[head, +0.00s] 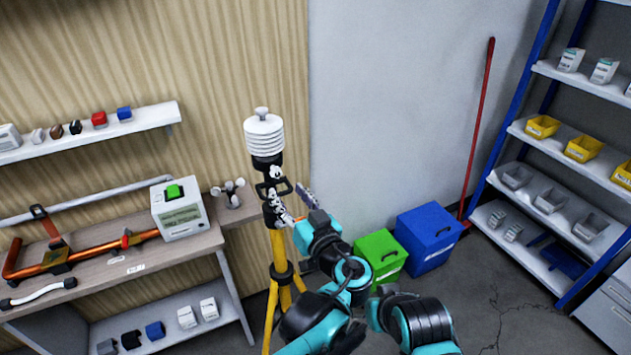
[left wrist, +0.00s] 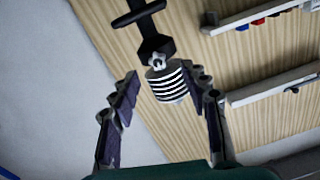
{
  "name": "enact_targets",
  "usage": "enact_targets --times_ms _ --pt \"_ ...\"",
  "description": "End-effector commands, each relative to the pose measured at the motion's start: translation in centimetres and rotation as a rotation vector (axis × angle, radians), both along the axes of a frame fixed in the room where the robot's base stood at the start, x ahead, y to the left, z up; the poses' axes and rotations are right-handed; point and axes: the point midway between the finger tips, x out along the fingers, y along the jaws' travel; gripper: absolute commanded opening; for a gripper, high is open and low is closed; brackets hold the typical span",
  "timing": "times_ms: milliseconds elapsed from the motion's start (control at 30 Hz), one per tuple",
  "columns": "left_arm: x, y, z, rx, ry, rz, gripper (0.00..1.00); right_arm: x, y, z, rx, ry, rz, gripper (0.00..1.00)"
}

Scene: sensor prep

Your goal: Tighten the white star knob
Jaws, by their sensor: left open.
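A white louvred sensor shield (head: 265,137) stands on a black mast on a yellow tripod (head: 279,252). A white star knob (head: 276,172) sits on the black mount just below the shield. In the left wrist view, the star knob (left wrist: 157,62) shows between the striped shield (left wrist: 168,86) and the black mount (left wrist: 152,42). My left gripper (head: 294,206) is open beside the mast, to the right of and below the knob in the head view. In the left wrist view, its spread fingers (left wrist: 162,72) flank the knob and shield, with no visible contact. My right gripper is not in view.
Green (head: 381,255) and blue (head: 427,238) boxes stand right of the tripod. A blue-framed shelf (head: 550,130) is at far right.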

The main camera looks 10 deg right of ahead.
Motion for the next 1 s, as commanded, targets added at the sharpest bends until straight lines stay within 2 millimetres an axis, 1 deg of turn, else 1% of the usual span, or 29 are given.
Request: enact_targets --times_ms 67,167,400,533,700,900,933,967,1000 --pt "0.3 -0.4 0.2 -0.002 -0.018 -0.005 0.46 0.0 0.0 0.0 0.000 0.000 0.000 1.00" --pt "1.4 0.0 0.2 -0.003 -0.021 -0.003 0.46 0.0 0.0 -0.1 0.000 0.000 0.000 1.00" --pt "5.1 1.5 0.2 -0.002 -0.019 -0.003 0.46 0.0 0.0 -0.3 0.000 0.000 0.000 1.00" --pt "6.6 2.0 0.2 -0.002 -0.017 -0.003 0.46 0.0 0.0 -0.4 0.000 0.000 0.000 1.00" --pt "7.3 2.2 0.2 -0.002 -0.017 -0.004 0.46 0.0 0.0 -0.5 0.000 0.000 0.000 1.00" --pt "7.3 2.2 0.2 -0.001 -0.017 -0.005 0.46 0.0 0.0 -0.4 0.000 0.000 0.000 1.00" --pt "7.3 2.2 0.2 -0.001 -0.017 -0.005 0.41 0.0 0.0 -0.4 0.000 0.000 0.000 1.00" --pt "7.3 2.2 0.2 -0.001 -0.017 -0.005 0.33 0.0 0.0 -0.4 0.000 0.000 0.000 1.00" --pt "7.3 2.2 0.2 -0.001 -0.017 -0.005 0.22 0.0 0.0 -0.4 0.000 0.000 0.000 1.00"
